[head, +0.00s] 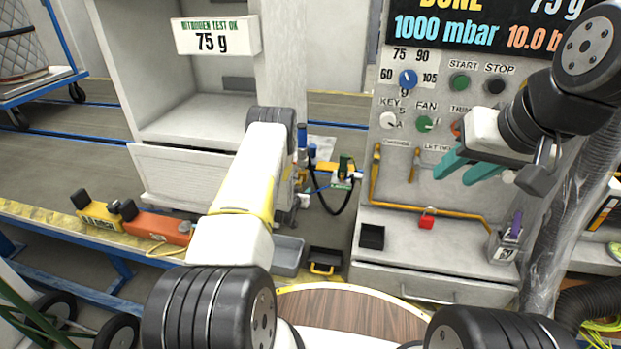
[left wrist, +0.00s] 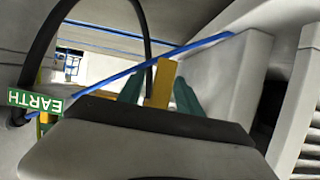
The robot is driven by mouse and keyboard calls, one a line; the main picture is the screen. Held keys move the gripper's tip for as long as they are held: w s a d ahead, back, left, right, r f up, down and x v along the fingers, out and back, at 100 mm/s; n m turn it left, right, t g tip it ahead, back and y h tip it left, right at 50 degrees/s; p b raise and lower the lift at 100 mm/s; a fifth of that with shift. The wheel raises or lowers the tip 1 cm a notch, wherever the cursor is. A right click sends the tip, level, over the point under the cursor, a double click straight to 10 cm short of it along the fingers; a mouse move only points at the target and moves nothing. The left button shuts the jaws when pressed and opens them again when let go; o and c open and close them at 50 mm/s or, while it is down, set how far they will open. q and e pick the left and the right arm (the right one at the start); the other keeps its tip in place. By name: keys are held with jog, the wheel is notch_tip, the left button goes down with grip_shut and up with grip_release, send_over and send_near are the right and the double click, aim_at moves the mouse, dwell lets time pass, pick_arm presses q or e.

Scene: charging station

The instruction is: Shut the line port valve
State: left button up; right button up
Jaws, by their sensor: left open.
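In the left wrist view, the two teal fingers of my left gripper (left wrist: 158,92) stand apart, one on each side of an upright yellow piece (left wrist: 162,82). I cannot tell whether they touch it, or whether it is the line port valve's handle. In the head view my left forearm hides most of that gripper, near a small yellow fitting (head: 335,168) with a green tag (head: 342,185). No part is clearly readable as the line port valve. My right gripper (head: 466,172) has its teal fingers apart and empty, in front of the control panel (head: 445,100).
A green EARTH tag (left wrist: 35,102) and a black hose (left wrist: 38,60) are beside the left gripper. A grey bin (head: 287,256) and a black tray (head: 325,262) lie low ahead.

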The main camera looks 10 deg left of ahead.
pick_arm(q)
grip_shut()
dwell(1.4)
